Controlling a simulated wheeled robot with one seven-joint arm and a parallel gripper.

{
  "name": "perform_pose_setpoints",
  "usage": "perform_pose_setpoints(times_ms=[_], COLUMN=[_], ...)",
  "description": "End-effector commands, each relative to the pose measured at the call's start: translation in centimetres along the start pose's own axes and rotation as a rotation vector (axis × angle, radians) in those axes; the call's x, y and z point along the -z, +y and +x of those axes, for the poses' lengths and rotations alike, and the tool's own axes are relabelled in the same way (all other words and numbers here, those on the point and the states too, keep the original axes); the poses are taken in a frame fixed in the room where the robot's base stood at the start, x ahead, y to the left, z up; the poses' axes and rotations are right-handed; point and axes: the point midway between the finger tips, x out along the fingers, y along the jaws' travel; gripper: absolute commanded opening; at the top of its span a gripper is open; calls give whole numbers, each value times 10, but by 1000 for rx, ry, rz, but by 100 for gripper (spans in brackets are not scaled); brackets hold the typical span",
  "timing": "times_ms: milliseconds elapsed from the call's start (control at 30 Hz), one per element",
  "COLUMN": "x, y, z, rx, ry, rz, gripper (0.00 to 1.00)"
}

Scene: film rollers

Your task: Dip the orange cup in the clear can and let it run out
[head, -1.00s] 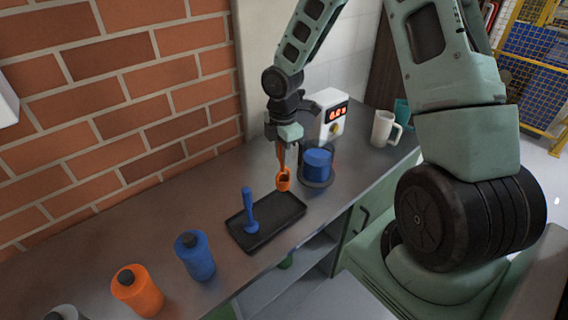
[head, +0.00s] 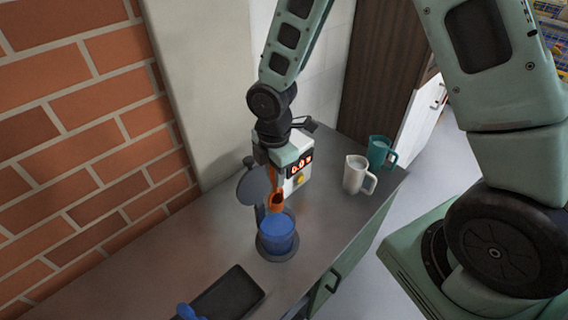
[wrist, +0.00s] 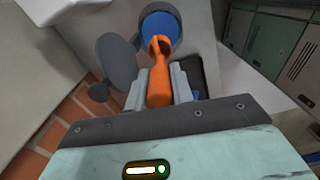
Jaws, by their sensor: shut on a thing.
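My gripper (head: 277,168) is shut on the handle of the orange cup (head: 277,201). In the wrist view the orange cup (wrist: 160,48) points away from the gripper (wrist: 161,85), its small bowl at the far end. The clear can (head: 277,236) stands on a dark round base and holds blue liquid (head: 277,231). In the head view the cup hangs at the can's back rim, over or just behind it; I cannot tell whether it touches the liquid. In the wrist view the bowl overlaps the blue liquid (wrist: 158,28).
A grey round lid (head: 254,186) stands raised beside the can. A white jug (head: 357,176) and a teal mug (head: 380,153) stand at right. A black tray (head: 230,294) with a blue tool (head: 187,312) lies in front.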

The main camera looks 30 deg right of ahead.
Motion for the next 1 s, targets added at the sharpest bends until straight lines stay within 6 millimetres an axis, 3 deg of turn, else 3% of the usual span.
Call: perform_pose_setpoints(times_ms=[267, 1000], x=[0, 0], y=[0, 0], z=[12, 67], rx=[0, 1], ry=[0, 0], rz=[0, -1], gripper=[3, 3])
